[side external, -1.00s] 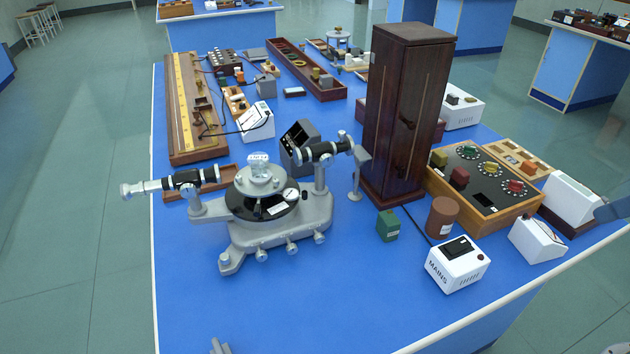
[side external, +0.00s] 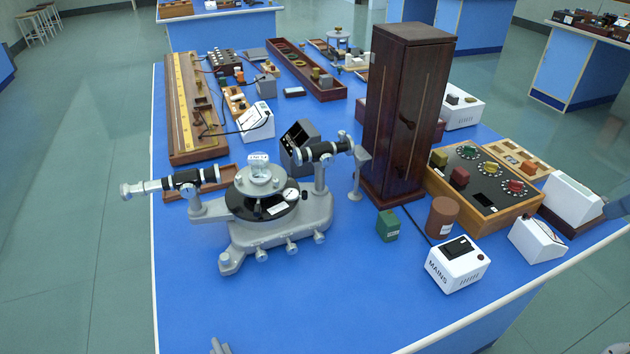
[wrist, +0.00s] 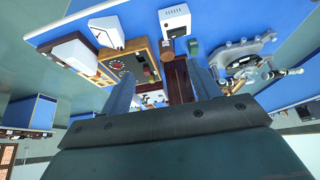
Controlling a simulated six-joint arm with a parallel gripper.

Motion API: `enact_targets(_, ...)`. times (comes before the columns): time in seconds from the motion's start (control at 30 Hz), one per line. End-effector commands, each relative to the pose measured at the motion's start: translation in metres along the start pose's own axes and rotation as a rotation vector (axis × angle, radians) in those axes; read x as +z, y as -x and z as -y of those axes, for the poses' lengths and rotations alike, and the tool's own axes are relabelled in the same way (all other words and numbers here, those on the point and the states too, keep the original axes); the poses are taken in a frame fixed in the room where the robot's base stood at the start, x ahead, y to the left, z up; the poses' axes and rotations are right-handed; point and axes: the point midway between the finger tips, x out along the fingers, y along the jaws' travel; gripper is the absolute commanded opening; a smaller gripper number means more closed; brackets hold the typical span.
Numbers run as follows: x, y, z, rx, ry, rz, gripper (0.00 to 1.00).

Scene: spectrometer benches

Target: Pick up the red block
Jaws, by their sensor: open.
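A red block (side external: 459,177) sits on the front left part of the wooden dial box (side external: 485,193) in the side external view.
A tall dark wooden cabinet (side external: 405,110) stands left of the dial box. A brown cylinder (side external: 442,218), a green block (side external: 388,225) and a white MAINS box (side external: 458,264) are in front. A spectrometer (side external: 275,220) stands left. The blue bench front is clear.

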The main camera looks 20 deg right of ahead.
Motion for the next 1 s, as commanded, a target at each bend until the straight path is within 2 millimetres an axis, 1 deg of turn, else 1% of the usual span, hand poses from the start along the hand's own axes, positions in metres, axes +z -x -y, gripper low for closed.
enact_targets(0.17, -0.016, 0.001, -0.002, 0.005, -0.060, 0.022, 0.62)
enact_targets(0.27, -0.031, 0.000, -0.003, 0.010, -0.120, 0.042, 0.62)
enact_targets(0.43, -0.065, -0.004, -0.008, 0.026, -0.253, 0.083, 0.62)
enact_targets(0.57, -0.092, -0.011, -0.012, 0.040, -0.361, 0.115, 0.62)
enact_targets(0.77, -0.132, -0.027, -0.021, 0.069, -0.527, 0.161, 0.62)
enact_targets(1.0, -0.175, -0.057, -0.034, 0.112, -0.727, 0.216, 0.62)
